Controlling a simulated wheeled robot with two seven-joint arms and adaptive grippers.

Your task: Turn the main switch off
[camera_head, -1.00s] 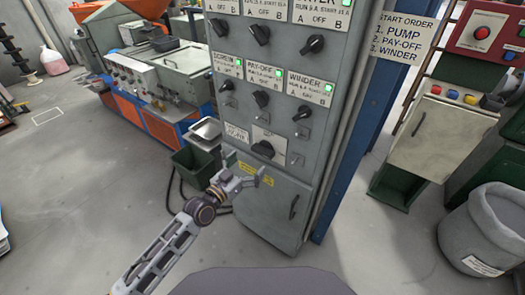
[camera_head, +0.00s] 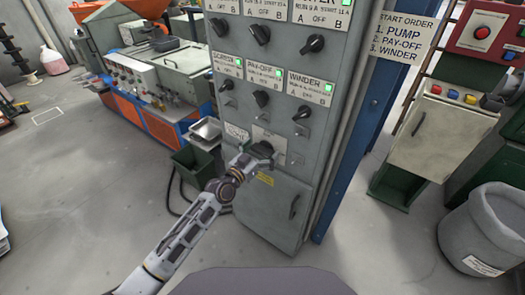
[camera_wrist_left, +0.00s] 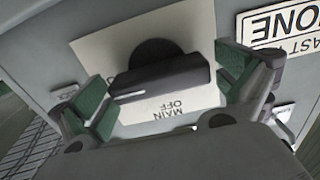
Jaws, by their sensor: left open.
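The main switch is a black rotary knob on a pale plate marked MAIN OFF on the grey cabinet (camera_head: 270,205). In the left wrist view the knob (camera_wrist_left: 160,80) lies across the plate (camera_wrist_left: 95,50), its white mark toward the left end. My left gripper (camera_wrist_left: 165,90) is open, with one green-padded finger on each side of the knob's bar; whether the pads touch it I cannot tell. In the head view my left gripper (camera_head: 262,153) is at the lower cabinet panel and hides most of the knob. My right gripper is not in view.
Several other black selector knobs, such as the winder knob (camera_head: 302,110), sit just above with green lamps lit. A dark green bin (camera_head: 195,170) stands left of the cabinet. A blue post (camera_head: 345,150) is on the right. Floor in front is clear.

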